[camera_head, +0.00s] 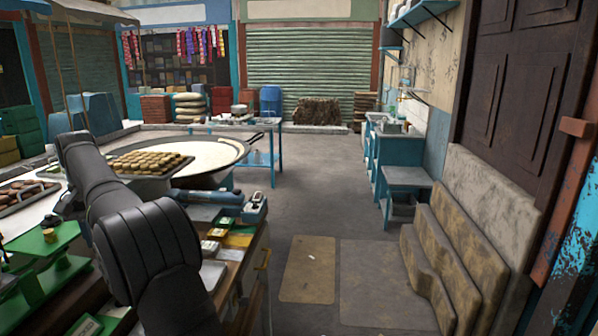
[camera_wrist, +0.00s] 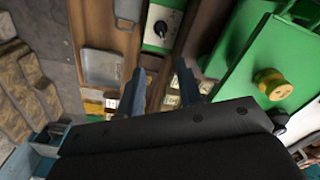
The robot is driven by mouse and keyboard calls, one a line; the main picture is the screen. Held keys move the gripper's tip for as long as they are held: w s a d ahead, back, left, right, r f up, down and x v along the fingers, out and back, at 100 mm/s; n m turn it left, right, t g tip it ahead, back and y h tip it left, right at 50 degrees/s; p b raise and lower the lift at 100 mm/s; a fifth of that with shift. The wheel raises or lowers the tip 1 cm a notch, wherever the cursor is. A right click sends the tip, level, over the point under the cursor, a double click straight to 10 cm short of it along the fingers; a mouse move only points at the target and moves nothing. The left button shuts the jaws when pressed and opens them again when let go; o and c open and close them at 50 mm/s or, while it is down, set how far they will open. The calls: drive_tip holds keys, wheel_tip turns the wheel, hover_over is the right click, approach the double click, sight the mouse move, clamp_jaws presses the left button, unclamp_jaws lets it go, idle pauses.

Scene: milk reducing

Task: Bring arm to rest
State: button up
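My arm (camera_head: 145,235), dark grey, rises over the counter at the left of the head view. Its gripper is not distinguishable there. In the wrist view, my gripper (camera_wrist: 160,72) points down over the cluttered counter. Its two fingers are apart, with the wooden surface and small packets showing between them. Nothing is seen held.
A wide pan of pale milk (camera_head: 212,152) lies behind my arm, with a tray of sweets (camera_head: 125,171) beside it. A green scale (camera_head: 40,252) stands at left. Small boxes (camera_head: 232,240) line the counter's right edge. The floor (camera_head: 330,210) to the right is open.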

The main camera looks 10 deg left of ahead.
wheel_tip(320, 180, down, 17)
drive_tip(key=shift+f, duration=0.1)
drive_tip(key=shift+f+n, duration=0.1)
drive_tip(key=shift+n, duration=0.2)
drive_tip(key=n, duration=0.4)
drive_tip(key=shift+w+d+n, duration=0.1)
drive_tip(key=shift+n, duration=0.3)
wheel_tip(320, 180, up, 18)
wheel_tip(320, 180, down, 7)
drive_tip(key=n, duration=0.4)
drive_tip(key=shift+w+a+n, duration=0.25)
drive_tip(key=shift+a+n, duration=0.05)
drive_tip(key=shift+a, duration=0.1)
